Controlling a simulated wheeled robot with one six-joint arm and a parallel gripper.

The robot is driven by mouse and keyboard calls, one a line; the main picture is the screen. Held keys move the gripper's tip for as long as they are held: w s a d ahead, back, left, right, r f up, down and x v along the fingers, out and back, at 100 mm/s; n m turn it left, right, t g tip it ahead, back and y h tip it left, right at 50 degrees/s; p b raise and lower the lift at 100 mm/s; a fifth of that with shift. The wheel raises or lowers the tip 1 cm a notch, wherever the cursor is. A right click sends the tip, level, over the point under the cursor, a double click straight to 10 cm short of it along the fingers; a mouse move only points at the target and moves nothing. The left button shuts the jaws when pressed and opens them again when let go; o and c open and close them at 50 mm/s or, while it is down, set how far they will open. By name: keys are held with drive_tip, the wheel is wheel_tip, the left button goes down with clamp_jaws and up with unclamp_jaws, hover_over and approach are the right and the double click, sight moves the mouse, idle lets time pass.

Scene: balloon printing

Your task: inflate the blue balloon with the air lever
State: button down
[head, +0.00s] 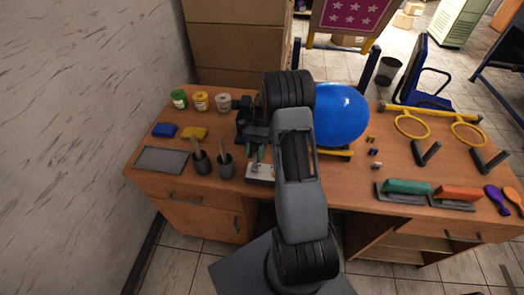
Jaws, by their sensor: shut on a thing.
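The blue balloon (343,114) is large and round, at the right of my arm. It sits above a yellow bar (338,154) on the desk, and my arm hides its left edge.
Paint jars (201,101), a blue sponge (165,130), a yellow sponge (194,133), a grey plate (161,160) and dark cups (201,162) stand at left. Yellow hoops (411,126), a green-handled tool (407,187) and a red-handled tool (458,193) lie at right. A wall borders the left.

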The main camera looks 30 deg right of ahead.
drive_tip(key=shift+f, duration=0.1)
idle(0.4)
drive_tip(key=c, duration=0.8)
unclamp_jaws()
drive_tip(key=shift+w, duration=0.1)
drive_tip(key=p+v, duration=0.2)
drive_tip(key=v, duration=1.1)
drive_tip(key=shift+w+d+r+p, duration=0.2)
drive_tip(key=shift+d+p, duration=0.05)
drive_tip(key=shift+p, duration=0.15)
drive_tip(key=shift+f, duration=0.1)
drive_tip(key=shift+c, duration=0.4)
